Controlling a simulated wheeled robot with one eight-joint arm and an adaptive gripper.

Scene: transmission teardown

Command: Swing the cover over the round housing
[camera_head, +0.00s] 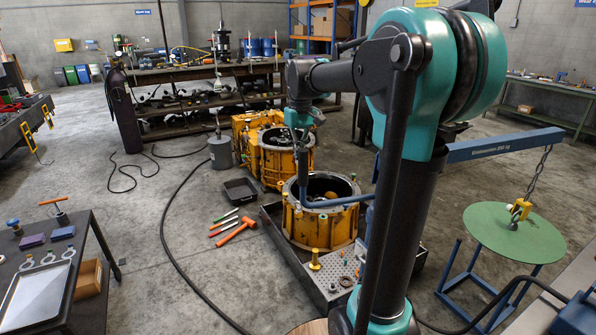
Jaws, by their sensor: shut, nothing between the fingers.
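The round housing (290,222) is a yellow, open-topped drum with a dark flanged rim, standing on a tray in the middle. A flat green disc (490,228), which looks like the cover, is at the right, well apart from the housing. A chain (540,172) with a yellow hook block (520,208) runs from the blue crane beam (490,146) down to the disc. I cannot tell whether the disc hangs or rests on the blue frame below it. My gripper (303,146) is shut and empty above the housing's left side, at the top of a blue bent bar (304,182).
A second yellow housing (264,160) stands behind. The metal tray (297,262) holds small parts. Hand tools and an orange mallet (235,231) lie on the floor at left. A black cable (164,230) crosses the floor. My arm hides part of the beam and the ground between housing and disc.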

